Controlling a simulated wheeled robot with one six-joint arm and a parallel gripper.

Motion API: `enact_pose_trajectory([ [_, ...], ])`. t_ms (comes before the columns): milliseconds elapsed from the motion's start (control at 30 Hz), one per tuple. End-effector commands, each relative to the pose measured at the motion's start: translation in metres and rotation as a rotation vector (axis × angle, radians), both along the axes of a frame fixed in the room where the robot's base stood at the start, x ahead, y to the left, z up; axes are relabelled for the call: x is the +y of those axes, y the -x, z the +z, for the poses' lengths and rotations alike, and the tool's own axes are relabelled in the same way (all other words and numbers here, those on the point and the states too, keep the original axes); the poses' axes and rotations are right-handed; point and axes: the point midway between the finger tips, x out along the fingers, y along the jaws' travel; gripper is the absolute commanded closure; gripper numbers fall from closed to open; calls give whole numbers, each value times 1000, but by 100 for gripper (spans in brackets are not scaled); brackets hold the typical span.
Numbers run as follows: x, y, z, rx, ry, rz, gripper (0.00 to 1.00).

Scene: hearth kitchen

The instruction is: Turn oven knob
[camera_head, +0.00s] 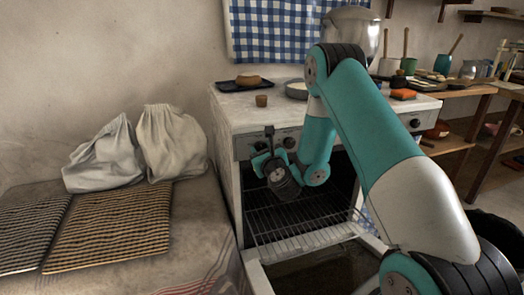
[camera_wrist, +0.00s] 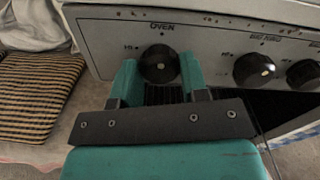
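The oven knob (camera_wrist: 160,65) is a round black knob under the "OVEN" label on the stove's front panel (camera_wrist: 205,50). In the wrist view my gripper (camera_wrist: 160,75) has its two teal fingers apart, one on each side of the knob. I cannot tell whether the fingers touch it. In the head view my gripper (camera_head: 263,157) is at the left end of the stove's (camera_head: 228,140) front panel and hides the oven knob. The oven door (camera_head: 320,238) is open, folded down, and a wire rack (camera_head: 290,225) shows inside.
More black knobs (camera_wrist: 254,68) sit to the right on the panel. Two white sacks (camera_head: 172,140) and woven mats (camera_head: 110,225) lie on the left counter.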

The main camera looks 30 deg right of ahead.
Motion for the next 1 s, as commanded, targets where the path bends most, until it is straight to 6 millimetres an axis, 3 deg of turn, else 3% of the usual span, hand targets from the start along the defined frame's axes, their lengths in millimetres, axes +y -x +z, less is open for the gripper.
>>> enact_pose_trajectory([
  [467,0,0,0,33,113,0,83],
  [1000,1,0,1,167,578,0,83],
])
